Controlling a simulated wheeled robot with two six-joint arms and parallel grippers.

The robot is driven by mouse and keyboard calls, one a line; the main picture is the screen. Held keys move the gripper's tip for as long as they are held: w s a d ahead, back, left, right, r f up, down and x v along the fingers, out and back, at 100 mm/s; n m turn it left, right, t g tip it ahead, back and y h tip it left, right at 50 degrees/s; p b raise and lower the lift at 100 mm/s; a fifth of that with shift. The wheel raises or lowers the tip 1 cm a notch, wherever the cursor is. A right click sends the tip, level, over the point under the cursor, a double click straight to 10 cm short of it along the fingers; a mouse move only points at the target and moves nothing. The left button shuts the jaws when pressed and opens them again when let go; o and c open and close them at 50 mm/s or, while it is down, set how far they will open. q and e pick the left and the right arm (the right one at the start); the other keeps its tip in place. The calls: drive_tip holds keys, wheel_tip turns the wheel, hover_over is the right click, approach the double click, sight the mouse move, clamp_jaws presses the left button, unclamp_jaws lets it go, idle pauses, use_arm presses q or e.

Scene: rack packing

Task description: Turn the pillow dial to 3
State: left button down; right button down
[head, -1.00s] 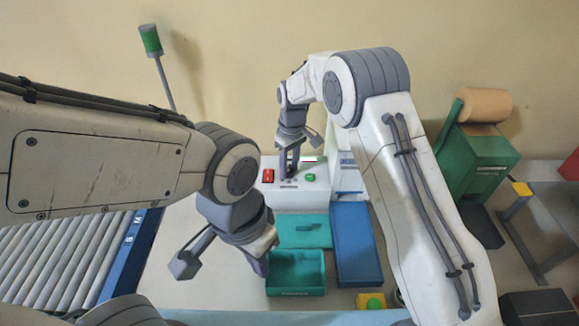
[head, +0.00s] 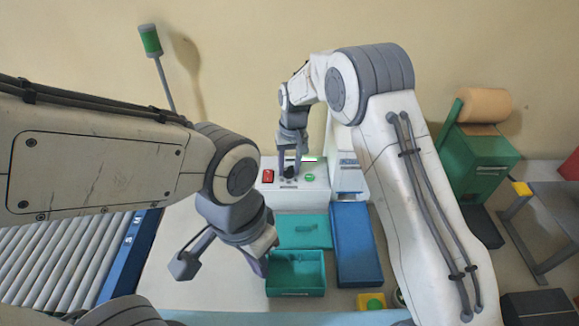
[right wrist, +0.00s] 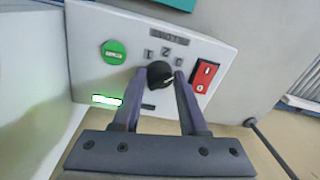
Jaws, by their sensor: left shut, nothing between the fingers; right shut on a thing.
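The black dial (right wrist: 160,73) sits on a white console panel (right wrist: 90,60), with numbers printed around it on its upper side in the right wrist view. A small light mark shows on the knob; the number it points at is unclear. My right gripper (right wrist: 157,76) is shut on the dial, one finger on each side. In the head view the right gripper (head: 289,172) reaches down onto the console (head: 312,196). My left gripper (head: 264,266) is shut and empty, low beside the green bin.
A red rocker switch (right wrist: 204,76) and a round green button (right wrist: 113,52) flank the dial. A green bin (head: 296,291), teal lid (head: 303,232) and blue tray (head: 356,245) lie in front of the console. A roller conveyor (head: 70,255) is at left.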

sight(291, 167)
drive_tip(key=shift+w+r, duration=0.1)
drive_tip(key=shift+c, duration=2.3)
unclamp_jaws()
drive_tip(key=shift+r, duration=0.4)
drive_tip(key=r, duration=0.3)
drive_tip(key=r+b, duration=0.1)
drive_tip(key=r, duration=0.1)
drive_tip(key=r+b, duration=0.1)
drive_tip(key=r, duration=0.2)
drive_tip(key=shift+d+r, duration=0.3)
drive_tip(key=shift+r, duration=0.5)
